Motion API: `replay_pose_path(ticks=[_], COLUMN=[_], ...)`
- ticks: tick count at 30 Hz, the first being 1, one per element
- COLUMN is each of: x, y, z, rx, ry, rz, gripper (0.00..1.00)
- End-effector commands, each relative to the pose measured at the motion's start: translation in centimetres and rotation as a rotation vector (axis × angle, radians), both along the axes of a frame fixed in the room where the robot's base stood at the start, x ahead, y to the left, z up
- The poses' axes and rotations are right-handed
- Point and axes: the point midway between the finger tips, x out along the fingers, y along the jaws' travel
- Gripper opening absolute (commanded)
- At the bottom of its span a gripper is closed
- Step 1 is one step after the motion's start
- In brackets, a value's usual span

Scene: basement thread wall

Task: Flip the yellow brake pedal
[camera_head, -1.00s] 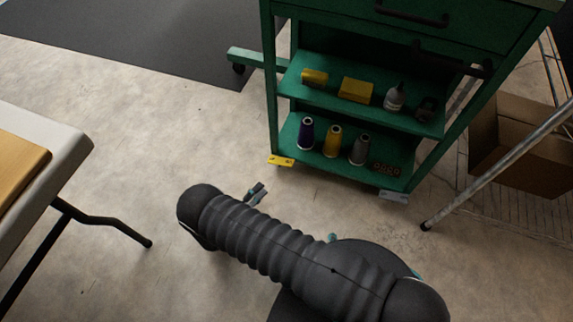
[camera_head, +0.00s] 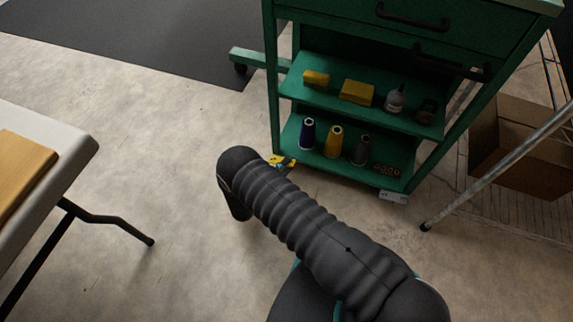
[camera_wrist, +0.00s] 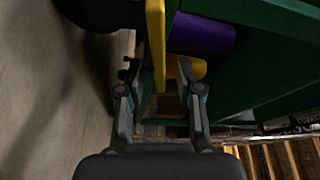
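The yellow brake pedal (camera_head: 287,161) sits at the bottom left corner of the green cart, partly hidden by my arm in the head view. In the wrist view the pedal (camera_wrist: 156,40) shows nearly edge-on as a yellow strip running down from the top. My gripper (camera_wrist: 158,75) is open, with one finger on each side of the strip's lower end. A gap shows on both sides; I see no clear contact. In the head view the gripper is mostly hidden behind my arm beside the pedal.
The green cart (camera_head: 271,90) carries purple (camera_head: 307,134), yellow (camera_head: 333,141) and grey (camera_head: 361,149) spools on its low shelf. A grey pedal (camera_head: 394,196) is at its right corner. A table (camera_head: 75,140) stands left, a cardboard box (camera_head: 520,150) right.

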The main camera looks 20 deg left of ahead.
Motion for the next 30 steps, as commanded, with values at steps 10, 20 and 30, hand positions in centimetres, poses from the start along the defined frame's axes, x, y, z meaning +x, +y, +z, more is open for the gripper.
replay_pose_path(ticks=[10, 20, 30], x=[0.48, 0.45, 0.49], y=[-0.24, -0.24, -0.37], z=[0.04, 0.04, -0.74], rx=[0.0, 0.0, 0.2], ry=[0.0, 0.0, -0.015], rz=[0.0, 0.0, 0.001], gripper=[0.35, 0.0, 0.0])
